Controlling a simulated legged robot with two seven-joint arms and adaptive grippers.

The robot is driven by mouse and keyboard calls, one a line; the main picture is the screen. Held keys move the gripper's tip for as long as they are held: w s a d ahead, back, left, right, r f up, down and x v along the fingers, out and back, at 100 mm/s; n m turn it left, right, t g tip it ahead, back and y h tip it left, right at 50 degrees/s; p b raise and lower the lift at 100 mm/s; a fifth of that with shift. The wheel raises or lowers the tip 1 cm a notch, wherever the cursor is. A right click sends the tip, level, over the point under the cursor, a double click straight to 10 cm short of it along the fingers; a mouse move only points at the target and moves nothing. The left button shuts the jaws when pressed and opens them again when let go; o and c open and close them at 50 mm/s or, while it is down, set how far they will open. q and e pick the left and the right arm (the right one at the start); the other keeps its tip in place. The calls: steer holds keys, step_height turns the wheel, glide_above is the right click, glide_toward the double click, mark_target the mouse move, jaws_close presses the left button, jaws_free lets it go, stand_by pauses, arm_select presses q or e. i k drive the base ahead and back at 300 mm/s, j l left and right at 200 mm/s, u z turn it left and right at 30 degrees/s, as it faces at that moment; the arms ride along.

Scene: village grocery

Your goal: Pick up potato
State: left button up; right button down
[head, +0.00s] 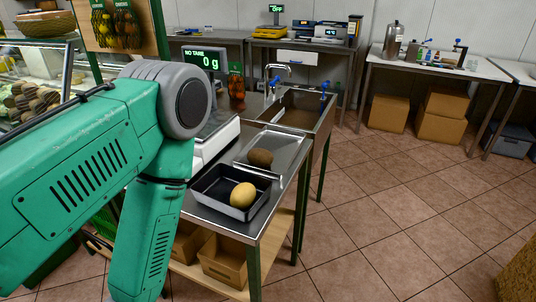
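A yellow, oval, potato-like item (243,195) lies in a black tray (208,196) near the front of the steel counter. A brown, rounded item (260,158), which could also be a potato, lies on a shallow metal tray (288,166) just behind it. I cannot tell for sure which one is the potato. My green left arm fills the left of the head view, bent downward left of the counter. Its gripper is out of view, as is my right gripper. Neither item is touched by anything of mine that shows.
A scale with display (201,60) reading 0 g stands behind my arm, partly hidden. A sink (300,108) with a faucet is at the counter's far end. Cardboard boxes (441,115) sit under a far table. The tiled floor (375,215) right of the counter is clear.

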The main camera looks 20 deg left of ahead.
mark_target(262, 157)
steer(key=i+l+u, duration=0.1)
steer(key=u, duration=0.7)
steer(key=i+l+u, duration=0.2)
steer(key=l, duration=0.2)
steer(key=i+l+u, duration=0.2)
steer(key=l, duration=0.2)
steer(key=i+l+u, duration=0.2)
steer(key=l, duration=0.2)
steer(key=l+u, duration=0.2)
steer(key=l, duration=0.25)
steer(key=i+l+u, duration=0.2)
steer(key=l, duration=0.25)
steer(key=k, duration=0.1)
